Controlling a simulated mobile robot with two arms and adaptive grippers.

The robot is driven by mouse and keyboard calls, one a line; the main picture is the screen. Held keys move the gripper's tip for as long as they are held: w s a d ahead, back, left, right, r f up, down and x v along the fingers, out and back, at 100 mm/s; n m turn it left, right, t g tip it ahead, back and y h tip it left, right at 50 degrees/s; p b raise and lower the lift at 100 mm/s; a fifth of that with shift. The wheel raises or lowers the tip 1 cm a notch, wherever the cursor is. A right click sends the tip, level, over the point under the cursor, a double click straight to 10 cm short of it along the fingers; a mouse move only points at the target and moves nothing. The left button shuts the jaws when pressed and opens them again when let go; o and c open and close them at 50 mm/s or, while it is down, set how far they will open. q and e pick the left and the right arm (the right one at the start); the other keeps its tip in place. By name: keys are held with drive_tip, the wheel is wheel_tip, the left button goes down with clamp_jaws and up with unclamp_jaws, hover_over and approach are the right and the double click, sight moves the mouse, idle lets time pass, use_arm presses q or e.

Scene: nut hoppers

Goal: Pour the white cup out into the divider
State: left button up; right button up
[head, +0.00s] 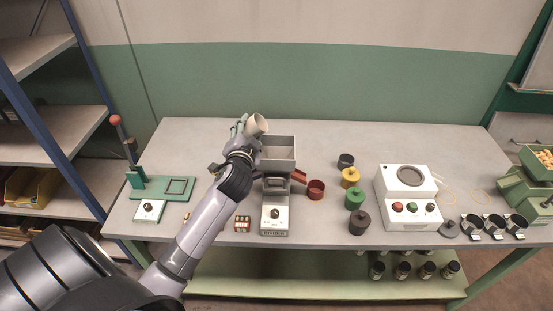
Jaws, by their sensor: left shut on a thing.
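The white cup (258,124) is held up at the back of the table, tilted. My left gripper (244,129) is shut on it from its left side. The cup is just left of and behind the grey open hopper (279,165), which looks like the top of the divider (274,220). The divider has a red chute (299,176) on its right, beside a dark red cup (316,189). I cannot tell what is in the white cup, nor its exact height over the hopper. My right gripper is not in view.
A green press (160,187) with a red-knobbed lever stands left. Dark ring-like holders (493,226) are at the right front. The back right of the table is clear.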

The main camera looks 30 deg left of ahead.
sight(260, 133)
use_arm(q)
drive_tip(key=shift+f+m, duration=0.2)
drive_tip(key=shift+m, duration=0.2)
drive_tip(key=shift+r+m+p, duration=0.5)
drive_tip(key=shift+m+p, duration=0.1)
drive_tip(key=shift+f+m, duration=0.15)
drive_tip(key=shift+m, duration=0.15)
drive_tip(key=shift+f+m+g+y, duration=0.25)
drive_tip(key=shift+m+g+y, duration=0.05)
drive_tip(key=shift+m, duration=0.3)
drive_tip(key=shift+w+d+r+m+p, duration=0.4)
drive_tip(key=shift+d+m+p, duration=0.2)
drive_tip(key=shift+m, duration=0.1)
drive_tip(key=shift+w+d+r+m+y+p, duration=0.15)
drive_tip(key=shift+r+m+y+p, duration=0.25)
drive_tip(key=shift+m+p, duration=0.45)
drive_tip(key=shift+d+f+m+g+p, duration=0.25)
drive_tip(key=shift+f+m+g+p, duration=0.1)
drive_tip(key=shift+f+m, duration=0.2)
idle(0.9)
drive_tip(key=shift+w+d+r+m+p, duration=0.25)
drive_tip(key=shift+r+m+p, duration=0.1)
drive_tip(key=shift+m+p, duration=0.45)
idle(0.6)
